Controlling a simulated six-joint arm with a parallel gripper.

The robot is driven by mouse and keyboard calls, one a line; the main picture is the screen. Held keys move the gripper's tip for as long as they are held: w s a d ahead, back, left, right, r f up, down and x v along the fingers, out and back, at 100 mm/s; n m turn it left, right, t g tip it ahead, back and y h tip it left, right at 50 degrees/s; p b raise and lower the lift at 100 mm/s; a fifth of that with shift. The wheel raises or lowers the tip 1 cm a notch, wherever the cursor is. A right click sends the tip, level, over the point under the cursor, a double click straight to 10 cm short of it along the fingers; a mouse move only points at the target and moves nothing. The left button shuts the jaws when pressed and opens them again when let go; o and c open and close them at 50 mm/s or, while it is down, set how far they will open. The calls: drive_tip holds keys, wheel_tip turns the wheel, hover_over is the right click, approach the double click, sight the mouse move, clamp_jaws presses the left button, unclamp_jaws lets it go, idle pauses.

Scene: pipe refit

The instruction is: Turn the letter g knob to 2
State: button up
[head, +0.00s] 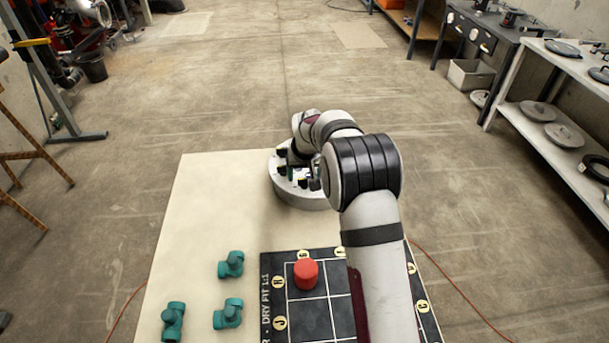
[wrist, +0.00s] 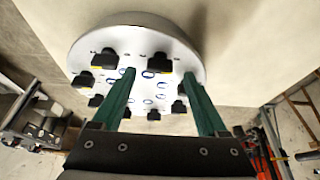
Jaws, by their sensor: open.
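A round white panel (head: 300,198) stands on the far part of the pale table, partly hidden by my arm. In the wrist view the panel (wrist: 133,42) carries a ring of several black knobs, such as one at the upper left (wrist: 105,59) and one at the upper middle (wrist: 159,59). Small blue-ringed marks lie inside the ring. The letters and numbers are too small to read, so I cannot tell which is the letter g knob. My gripper (wrist: 157,77) is open, its two green fingers apart and reaching over the panel. Nothing shows held between them.
A black gridded board (head: 310,320) with round letter labels lies at the table's near side, with a red cylinder (head: 306,273) on it. Several teal pipe fittings (head: 231,264) lie to its left.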

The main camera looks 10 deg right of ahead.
sight(305, 182)
drive_tip(key=shift+x, duration=1.15)
clamp_jaws()
